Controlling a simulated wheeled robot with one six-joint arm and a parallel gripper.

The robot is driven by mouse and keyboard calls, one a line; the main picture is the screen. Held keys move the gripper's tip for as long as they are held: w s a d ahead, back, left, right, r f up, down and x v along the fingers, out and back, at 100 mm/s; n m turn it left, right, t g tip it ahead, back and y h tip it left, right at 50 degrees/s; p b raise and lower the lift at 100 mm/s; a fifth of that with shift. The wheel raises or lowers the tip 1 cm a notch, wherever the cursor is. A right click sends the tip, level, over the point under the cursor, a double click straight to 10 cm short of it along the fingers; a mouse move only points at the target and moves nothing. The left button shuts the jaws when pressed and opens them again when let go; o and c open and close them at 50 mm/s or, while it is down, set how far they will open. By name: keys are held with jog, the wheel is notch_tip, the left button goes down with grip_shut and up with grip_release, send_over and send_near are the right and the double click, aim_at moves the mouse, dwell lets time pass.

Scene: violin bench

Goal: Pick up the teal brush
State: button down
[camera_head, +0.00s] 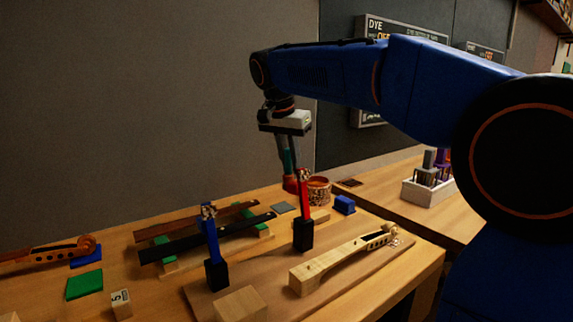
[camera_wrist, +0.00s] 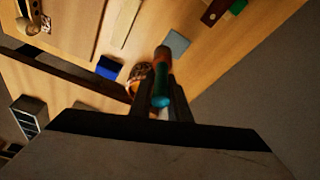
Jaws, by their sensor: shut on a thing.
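The teal brush (camera_head: 287,163) is held upright in my gripper (camera_head: 286,156), above the back of the bench. Its lower end is reddish brown. In the wrist view the teal brush (camera_wrist: 160,88) lies between the two fingers of my gripper (camera_wrist: 159,98), which are shut on it, with the reddish end pointing away from the camera. A patterned round pot (camera_head: 318,191) stands right beside the brush's lower end; the pot (camera_wrist: 136,77) is partly hidden by a finger in the wrist view. Whether the brush's end touches anything is unclear.
A blue block (camera_head: 344,205) is right of the pot, and a grey square (camera_head: 283,208) lies to its left. Red (camera_head: 304,205) and blue (camera_head: 212,243) upright tools stand in black blocks in front. A pale violin neck (camera_head: 340,262) lies at the front right.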

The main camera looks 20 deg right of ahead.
jog(key=s+d, duration=0.2)
jog(key=s, duration=0.6)
jog(key=s+d, duration=0.3)
jog(key=s, duration=0.5)
jog(key=shift+d, duration=0.15)
dwell(1.0)
